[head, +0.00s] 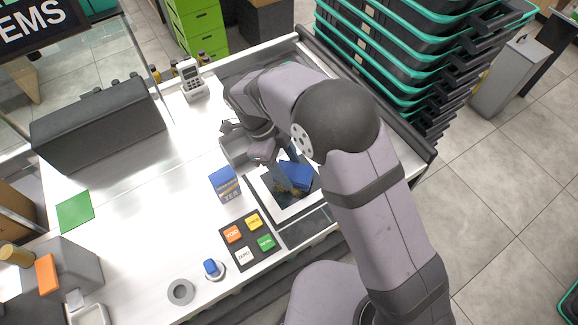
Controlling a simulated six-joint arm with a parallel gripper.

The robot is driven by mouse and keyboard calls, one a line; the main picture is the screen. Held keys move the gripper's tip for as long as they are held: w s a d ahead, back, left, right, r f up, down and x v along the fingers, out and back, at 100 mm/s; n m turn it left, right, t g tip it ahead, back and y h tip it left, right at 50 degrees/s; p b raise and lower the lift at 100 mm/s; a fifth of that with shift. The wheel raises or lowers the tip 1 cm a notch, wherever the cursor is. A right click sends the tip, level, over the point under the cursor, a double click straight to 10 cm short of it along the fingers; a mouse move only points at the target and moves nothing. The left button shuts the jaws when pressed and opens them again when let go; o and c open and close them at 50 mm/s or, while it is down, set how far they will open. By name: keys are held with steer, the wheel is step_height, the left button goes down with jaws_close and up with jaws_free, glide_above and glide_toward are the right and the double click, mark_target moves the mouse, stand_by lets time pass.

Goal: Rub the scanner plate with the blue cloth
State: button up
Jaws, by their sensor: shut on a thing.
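The blue cloth (297,175) is at the scanner plate, with a darker blue-grey part beside it near the fingers. The scanner plate (296,209) is a dark pane in a white frame set in the counter. My gripper (283,165) is over the plate, shut on the blue cloth. The cloth covers the upper right part of the plate. My arm hides part of the plate's right side, and I cannot tell how firmly the cloth touches the glass.
A blue box (224,185) stands just left of the plate. A keypad with coloured buttons (248,240) lies in front. A card terminal (190,80) stands at the back.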

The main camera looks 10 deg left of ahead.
steer(key=shift+f, duration=0.1)
steer(key=shift+f+b, duration=0.5)
steer(key=shift+f, duration=0.05)
steer(key=shift+f+b, duration=0.35)
steer(key=shift+f, duration=0.05)
stand_by(1.5)
steer(key=shift+s, duration=0.75)
steer(key=shift+w, duration=0.1)
steer(key=shift+w, duration=0.95)
